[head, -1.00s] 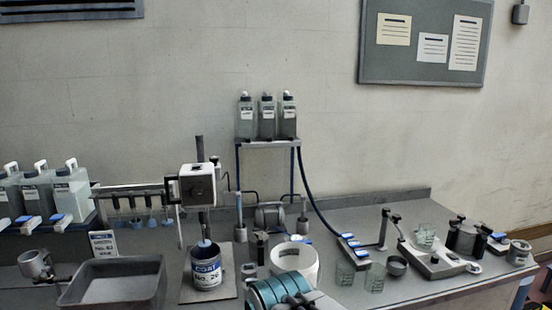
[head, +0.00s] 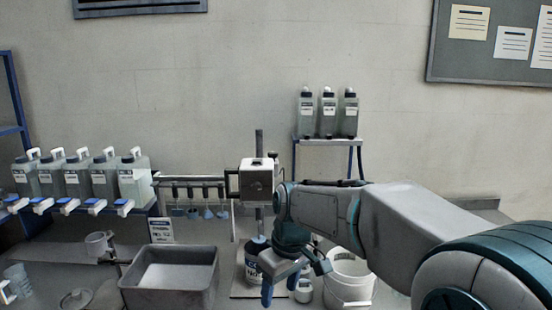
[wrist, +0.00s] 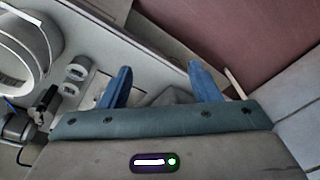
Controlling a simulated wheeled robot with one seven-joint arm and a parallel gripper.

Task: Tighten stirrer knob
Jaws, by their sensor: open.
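The stirrer's white and grey motor head (head: 257,180) is clamped on a dark upright post (head: 259,142) in the head view. A small dark part by the post, just right of the head's top, may be the knob; it is too small to be sure. A blue-labelled can (head: 251,268) stands below the head, partly covered by my arm. My gripper (head: 284,282) is open and empty, pointing down in front and to the right of the can. In the wrist view its blue fingers (wrist: 158,72) are spread with nothing between them. No knob is recognisable there.
A white bucket (head: 348,283) stands right of my gripper and also shows in the wrist view (wrist: 18,60). A grey basin (head: 170,283) is to the left. Several jugs (head: 78,176) line the left side, and bottles stand on a raised shelf (head: 328,140) behind.

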